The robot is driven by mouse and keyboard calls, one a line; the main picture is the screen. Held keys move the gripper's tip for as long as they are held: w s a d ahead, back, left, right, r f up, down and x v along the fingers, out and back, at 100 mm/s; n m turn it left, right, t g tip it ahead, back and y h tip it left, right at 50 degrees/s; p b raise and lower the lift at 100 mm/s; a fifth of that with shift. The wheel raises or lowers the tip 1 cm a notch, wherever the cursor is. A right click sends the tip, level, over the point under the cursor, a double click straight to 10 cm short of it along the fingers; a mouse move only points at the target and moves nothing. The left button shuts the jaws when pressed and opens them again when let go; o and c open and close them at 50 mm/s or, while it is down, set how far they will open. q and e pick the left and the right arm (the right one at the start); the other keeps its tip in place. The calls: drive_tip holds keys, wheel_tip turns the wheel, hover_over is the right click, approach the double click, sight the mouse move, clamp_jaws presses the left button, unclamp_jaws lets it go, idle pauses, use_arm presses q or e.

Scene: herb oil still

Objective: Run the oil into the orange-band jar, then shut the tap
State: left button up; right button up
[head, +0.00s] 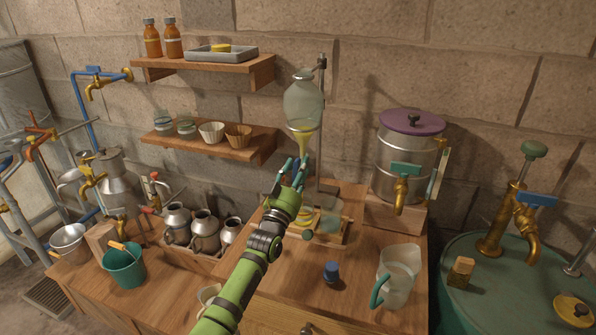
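A clear glass separating funnel (303,104) hangs on a metal stand (321,125) at the middle of the bench, with yellow oil (302,133) in its lower cone. My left gripper (297,164) reaches up to the stem below the cone, where the tap is; the fingers hide most of the tap. Whether they are closed on it cannot be told. Below, partly behind my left wrist, is a clear jar with yellow in or around it (302,216). A clear glass vessel (330,222) stands to its right. I cannot make out an orange band. My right gripper is not in view.
A blue stopper (332,271) and a glass jug with teal handle (398,278) stand on the front bench. A steel urn (408,150) with a brass tap is right. Metal cans (204,232) and a teal bucket (123,267) are left. Wall shelves (208,142) hold small vessels.

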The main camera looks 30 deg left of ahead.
use_arm(q)
drive_tip(key=shift+s+f, duration=0.1)
drive_tip(key=shift+s+d+f, duration=0.1)
drive_tip(key=shift+s+f, duration=0.05)
drive_tip(key=shift+s, duration=0.1)
drive_tip(key=v, duration=1.1)
drive_tip(key=shift+s, duration=0.1)
